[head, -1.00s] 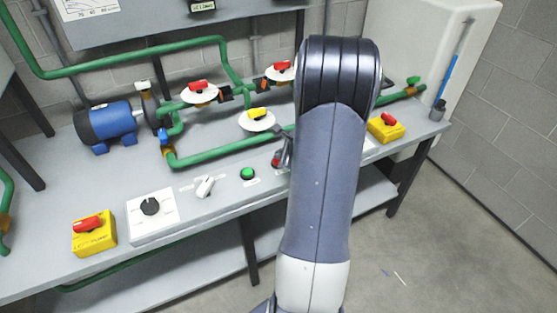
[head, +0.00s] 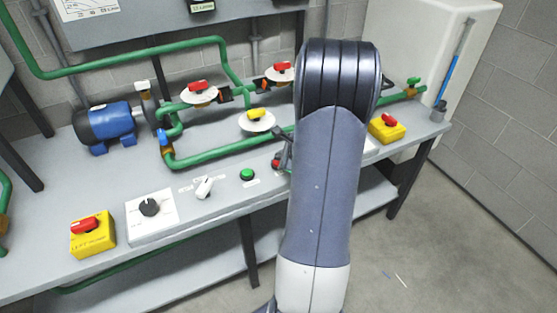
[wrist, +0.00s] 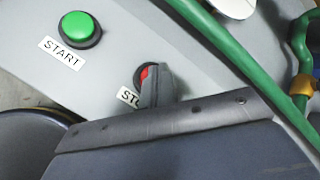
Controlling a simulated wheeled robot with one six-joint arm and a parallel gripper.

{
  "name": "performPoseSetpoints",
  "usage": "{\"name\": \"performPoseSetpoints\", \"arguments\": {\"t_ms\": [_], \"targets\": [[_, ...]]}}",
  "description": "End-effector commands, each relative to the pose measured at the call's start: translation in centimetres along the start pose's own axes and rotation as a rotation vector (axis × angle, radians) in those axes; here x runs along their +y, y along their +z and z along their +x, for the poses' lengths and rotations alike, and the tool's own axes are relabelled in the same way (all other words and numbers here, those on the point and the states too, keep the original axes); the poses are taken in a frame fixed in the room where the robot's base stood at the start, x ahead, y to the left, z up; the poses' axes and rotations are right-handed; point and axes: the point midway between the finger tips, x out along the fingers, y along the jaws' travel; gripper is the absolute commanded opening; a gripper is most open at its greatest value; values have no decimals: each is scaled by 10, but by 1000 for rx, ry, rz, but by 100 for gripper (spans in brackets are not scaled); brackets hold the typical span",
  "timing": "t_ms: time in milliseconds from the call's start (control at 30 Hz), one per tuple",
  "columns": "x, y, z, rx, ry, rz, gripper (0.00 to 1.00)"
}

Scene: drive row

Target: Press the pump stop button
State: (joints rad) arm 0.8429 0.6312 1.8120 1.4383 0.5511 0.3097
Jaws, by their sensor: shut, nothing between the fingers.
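The red stop button (wrist: 143,74) is partly hidden behind my gripper (wrist: 157,74) in the wrist view, beside a partly covered label reading "STO". My gripper is shut and empty, its fingertips over the button's right side. I cannot tell whether they touch it. In the head view the red button (head: 276,163) shows just left of my arm, with the gripper (head: 283,148) close above it, mostly hidden by the arm. The green start button (wrist: 79,28) with its START label is to the left; it also shows in the head view (head: 247,174).
Green pipes (head: 215,155) with valves run behind the buttons; one passes close to my gripper in the wrist view (wrist: 240,60). A white switch (head: 204,187), a black dial (head: 150,207) and yellow boxes with red knobs (head: 93,236) (head: 387,128) stand along the bench.

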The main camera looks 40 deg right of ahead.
Motion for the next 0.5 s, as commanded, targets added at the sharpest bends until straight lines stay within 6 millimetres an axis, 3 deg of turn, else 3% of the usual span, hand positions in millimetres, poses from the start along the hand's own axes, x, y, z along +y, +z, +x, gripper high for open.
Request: {"name": "performPoseSetpoints", "arguments": {"t_ms": [500], "targets": [[-6, 6, -8, 0, 0, -1, 0]]}}
